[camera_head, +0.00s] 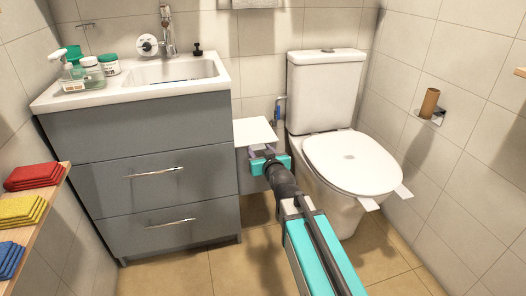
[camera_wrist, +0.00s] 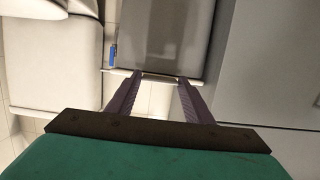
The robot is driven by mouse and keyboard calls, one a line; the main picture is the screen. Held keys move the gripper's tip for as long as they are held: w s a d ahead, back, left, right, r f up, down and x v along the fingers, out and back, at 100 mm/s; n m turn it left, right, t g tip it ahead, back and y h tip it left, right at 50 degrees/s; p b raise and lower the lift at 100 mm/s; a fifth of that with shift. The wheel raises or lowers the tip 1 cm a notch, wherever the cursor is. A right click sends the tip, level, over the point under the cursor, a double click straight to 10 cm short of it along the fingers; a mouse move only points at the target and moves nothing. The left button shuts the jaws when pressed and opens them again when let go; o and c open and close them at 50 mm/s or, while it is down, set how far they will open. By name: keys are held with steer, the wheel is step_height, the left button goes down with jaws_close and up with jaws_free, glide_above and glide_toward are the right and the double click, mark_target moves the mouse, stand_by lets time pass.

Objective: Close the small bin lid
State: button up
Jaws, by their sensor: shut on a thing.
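The small bin (camera_head: 243,168) is a grey box in the gap between the grey cabinet and the toilet. Its white lid (camera_head: 255,131) shows as a pale panel at the top; its exact tilt is hard to tell. My gripper (camera_head: 267,157) is at the front of the bin, just below the lid panel, and hides part of the front. In the wrist view, my gripper's two dark fingers (camera_wrist: 160,77) stand apart at a thin pale edge by a grey surface. They are shut on this edge, which seems to be the lid's.
The toilet (camera_head: 350,165) stands close on the right, its seat cover down. The grey cabinet (camera_head: 150,170) with a sink stands close on the left. A wooden shelf (camera_head: 50,208) with folded cloths is at the lower left. Tiled floor (camera_head: 180,275) is clear in front.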

steer(key=shift+s+f+b, duration=0.15)
steer(key=shift+f+b, duration=0.55)
steer(key=shift+f, duration=0.6)
steer(key=o, duration=1.2)
steer(key=shift+c, duration=0.2)
steer(key=o, duration=0.3)
steer(key=shift+f, duration=0.2)
steer(key=shift+o, duration=0.2)
steer(key=shift+r, duration=0.25)
steer(key=shift+r, duration=0.1)
